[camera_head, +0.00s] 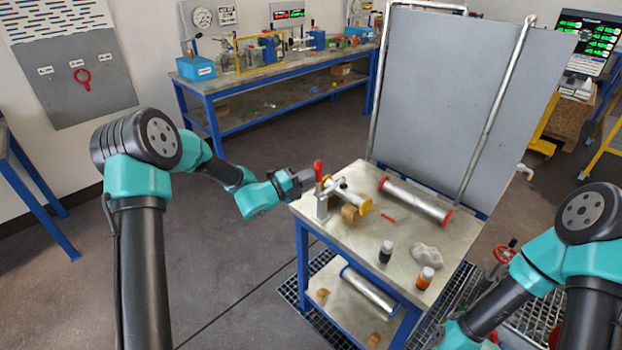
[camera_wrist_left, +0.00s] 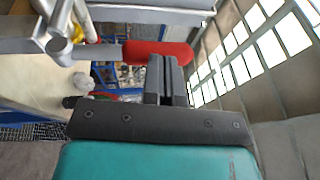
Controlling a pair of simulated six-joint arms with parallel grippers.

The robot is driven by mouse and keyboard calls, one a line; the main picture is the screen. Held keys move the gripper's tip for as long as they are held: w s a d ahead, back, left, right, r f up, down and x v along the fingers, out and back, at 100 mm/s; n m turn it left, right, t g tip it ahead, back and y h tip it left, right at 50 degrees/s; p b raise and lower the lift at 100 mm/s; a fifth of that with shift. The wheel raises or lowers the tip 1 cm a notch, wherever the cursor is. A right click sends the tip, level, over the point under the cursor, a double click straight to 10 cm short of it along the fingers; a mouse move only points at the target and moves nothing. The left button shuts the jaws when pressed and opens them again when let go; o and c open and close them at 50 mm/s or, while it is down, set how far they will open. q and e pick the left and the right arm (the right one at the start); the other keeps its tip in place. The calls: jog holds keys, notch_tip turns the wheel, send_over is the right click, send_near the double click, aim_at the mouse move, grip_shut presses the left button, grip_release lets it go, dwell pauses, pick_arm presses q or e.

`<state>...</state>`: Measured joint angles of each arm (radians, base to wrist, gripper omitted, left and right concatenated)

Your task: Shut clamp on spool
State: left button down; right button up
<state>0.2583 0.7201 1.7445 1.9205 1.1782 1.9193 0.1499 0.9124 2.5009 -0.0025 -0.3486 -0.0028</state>
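The clamp (camera_head: 322,205) stands upright at the left edge of the workbench top. Its red handle (camera_head: 318,171) points up in the head view and lies across the left wrist view (camera_wrist_left: 157,52). The short metal spool (camera_head: 346,195) with yellow flanges is beside the clamp, above a wooden block. My left gripper (camera_head: 303,180) is at the red handle from the left. In the wrist view its fingers (camera_wrist_left: 167,62) are close together, with tips overlapping the handle; contact is unclear. My right wrist (camera_head: 458,336) is low at the right; its fingers cannot be made out.
A longer pipe with red ends (camera_head: 415,201) lies on the workbench (camera_head: 350,245). A black-capped bottle (camera_head: 386,251), an orange bottle (camera_head: 425,278) and a crumpled cloth (camera_head: 426,256) stand in front. A tall grey panel (camera_head: 460,100) rises behind. The floor to the left is clear.

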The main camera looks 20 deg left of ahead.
pick_arm(q)
jog(key=shift+a, duration=0.1)
dwell(0.4)
jog(key=v, duration=1.7)
jog(key=shift+s, duration=0.2)
